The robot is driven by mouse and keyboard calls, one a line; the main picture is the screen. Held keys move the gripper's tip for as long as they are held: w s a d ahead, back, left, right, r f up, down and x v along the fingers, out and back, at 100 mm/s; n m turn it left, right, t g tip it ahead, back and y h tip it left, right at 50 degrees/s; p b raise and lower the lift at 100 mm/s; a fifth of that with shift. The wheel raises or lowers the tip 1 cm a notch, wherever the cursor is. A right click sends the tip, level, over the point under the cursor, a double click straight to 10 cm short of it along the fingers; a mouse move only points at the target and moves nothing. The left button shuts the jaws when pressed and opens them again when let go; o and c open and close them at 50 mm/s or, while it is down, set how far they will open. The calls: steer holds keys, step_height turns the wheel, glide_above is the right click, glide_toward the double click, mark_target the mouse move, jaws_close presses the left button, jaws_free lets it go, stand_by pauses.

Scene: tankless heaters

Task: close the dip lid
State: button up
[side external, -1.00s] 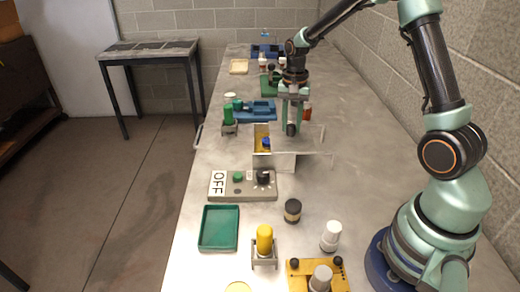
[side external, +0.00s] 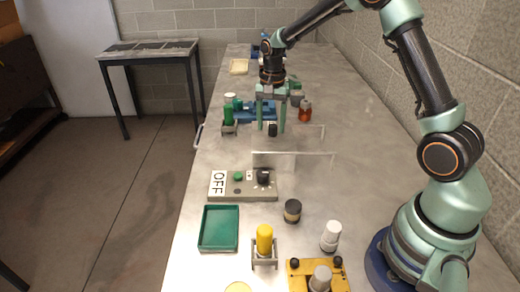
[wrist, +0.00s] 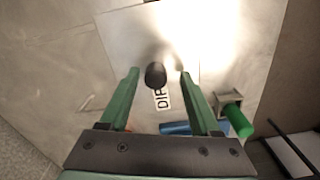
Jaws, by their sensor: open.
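The dip lid (wrist: 122,45) is a flat metal plate with a black knob (wrist: 155,74) and a "DIP" label (wrist: 162,97), seen in the wrist view. In the side view the knob (side external: 272,131) stands on the plate between two thin rails, toward the left part of the bench. The plate now lies where the opening was, and no open well shows. My gripper (wrist: 157,71) is open, with one green finger on each side of the knob and a gap to each. In the side view my gripper (side external: 271,131) points down over the lid.
A red-brown jar (side external: 305,111) stands to the right. A grey OFF panel (side external: 245,185) and green tray (side external: 219,228) are nearer the camera.

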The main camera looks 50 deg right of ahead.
mark_target(271, 126)
step_height(271, 126, up, 12)
stand_by(0.5)
steer(key=shift+r, duration=0.15)
steer(key=s+a+r+n+t, duration=0.1)
steer(key=s+a+n, duration=0.3)
steer(key=s, duration=0.5)
steer(key=s+a+r+n+t, duration=0.2)
steer(key=s+a+n+t, duration=0.2)
steer(key=s+n, duration=0.4)
steer(key=shift+s+a+r+t, duration=0.25)
steer(key=shift+s+a+t, duration=0.05)
steer(key=shift+s+a, duration=0.1)
